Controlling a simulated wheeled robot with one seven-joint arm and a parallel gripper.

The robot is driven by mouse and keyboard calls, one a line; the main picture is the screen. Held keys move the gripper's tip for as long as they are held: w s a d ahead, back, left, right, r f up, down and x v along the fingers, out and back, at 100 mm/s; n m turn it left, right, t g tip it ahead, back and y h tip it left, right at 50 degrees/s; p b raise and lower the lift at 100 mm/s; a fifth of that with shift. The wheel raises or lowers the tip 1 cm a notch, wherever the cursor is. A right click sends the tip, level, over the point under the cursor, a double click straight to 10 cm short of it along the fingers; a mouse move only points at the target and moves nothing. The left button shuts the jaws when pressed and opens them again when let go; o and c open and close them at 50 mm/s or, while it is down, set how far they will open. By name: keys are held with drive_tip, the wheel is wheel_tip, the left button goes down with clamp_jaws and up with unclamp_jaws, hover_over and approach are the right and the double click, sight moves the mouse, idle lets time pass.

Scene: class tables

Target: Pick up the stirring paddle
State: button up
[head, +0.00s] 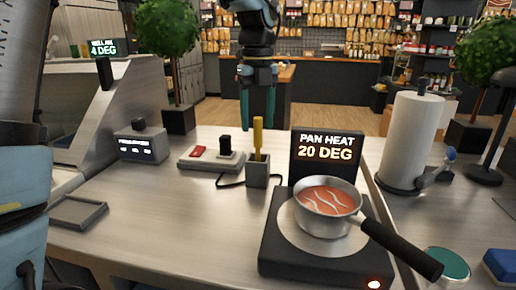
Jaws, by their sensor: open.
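The stirring paddle (258,138) shows as an upright yellow handle standing in a small grey holder (257,171) on the steel counter. Its lower end is hidden inside the holder. My gripper (257,121) points down with its two teal fingers apart and nothing between them that I can tell is held. In the picture the fingertips lie to either side of the top of the yellow handle. From this one view I cannot tell how far in front of or behind the handle they are.
Right of the holder, a pan (328,207) with red liquid sits on a hot plate (325,262), below a "PAN HEAT 20 DEG" display (326,150). A switch box (211,160) stands left of the holder. A paper towel roll (411,140) stands right. The left-front counter is mostly clear.

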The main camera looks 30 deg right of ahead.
sight(258, 145)
wheel_tip(258, 145, down, 5)
drive_tip(key=shift+f+p, duration=0.1)
drive_tip(key=shift+p, duration=0.4)
clamp_jaws()
idle(0.4)
